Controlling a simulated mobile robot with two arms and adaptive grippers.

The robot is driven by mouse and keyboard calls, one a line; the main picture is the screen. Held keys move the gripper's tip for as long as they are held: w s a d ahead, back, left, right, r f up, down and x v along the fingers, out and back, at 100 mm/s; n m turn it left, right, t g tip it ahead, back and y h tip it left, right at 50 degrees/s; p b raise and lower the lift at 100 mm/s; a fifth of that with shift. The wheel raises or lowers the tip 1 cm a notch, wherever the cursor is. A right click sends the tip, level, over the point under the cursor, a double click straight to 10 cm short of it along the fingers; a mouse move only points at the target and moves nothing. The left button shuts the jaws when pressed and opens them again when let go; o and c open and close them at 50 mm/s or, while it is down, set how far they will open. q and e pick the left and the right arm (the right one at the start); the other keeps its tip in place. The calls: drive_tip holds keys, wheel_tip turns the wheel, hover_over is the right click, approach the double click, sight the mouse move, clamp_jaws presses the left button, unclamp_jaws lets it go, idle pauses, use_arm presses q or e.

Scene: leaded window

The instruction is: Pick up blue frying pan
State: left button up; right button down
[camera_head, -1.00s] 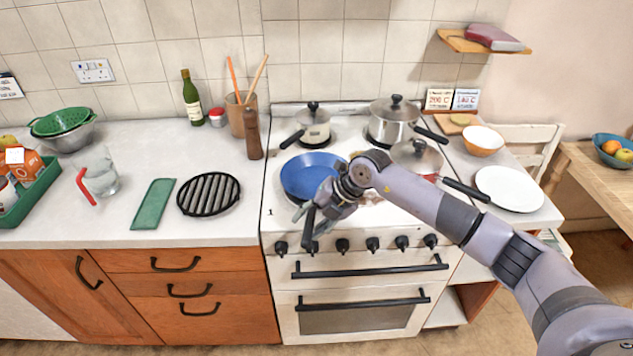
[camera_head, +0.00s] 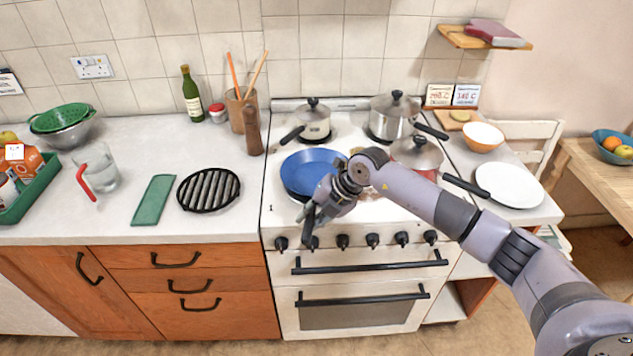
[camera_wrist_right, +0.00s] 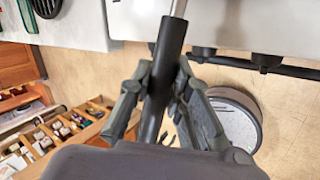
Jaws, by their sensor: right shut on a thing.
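The blue frying pan (camera_head: 308,170) is at the front left of the white stove top, and its bowl looks about level. Its dark handle points forward over the stove's front edge. My right gripper (camera_head: 312,213) is at the handle, with its arm reaching in from the right. In the right wrist view, the gripper (camera_wrist_right: 162,95) is shut on the dark handle (camera_wrist_right: 168,58), with a finger on each side. My wrist hides part of the pan's right side. I cannot tell whether the pan touches the hob. My left gripper is not in view.
A small pot (camera_head: 313,122) and a larger pot (camera_head: 393,116) stand behind on the stove (camera_head: 285,225). A lidded red pan (camera_head: 416,155) is to the right, its handle reaching toward a white plate (camera_head: 508,185). A black grill plate (camera_head: 208,190) lies on the left counter.

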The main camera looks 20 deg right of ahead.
idle(0.5)
drive_tip(key=shift+w+r, duration=0.1)
drive_tip(key=shift+r, duration=0.5)
wheel_tip(320, 180, up, 19)
drive_tip(key=b, duration=0.4)
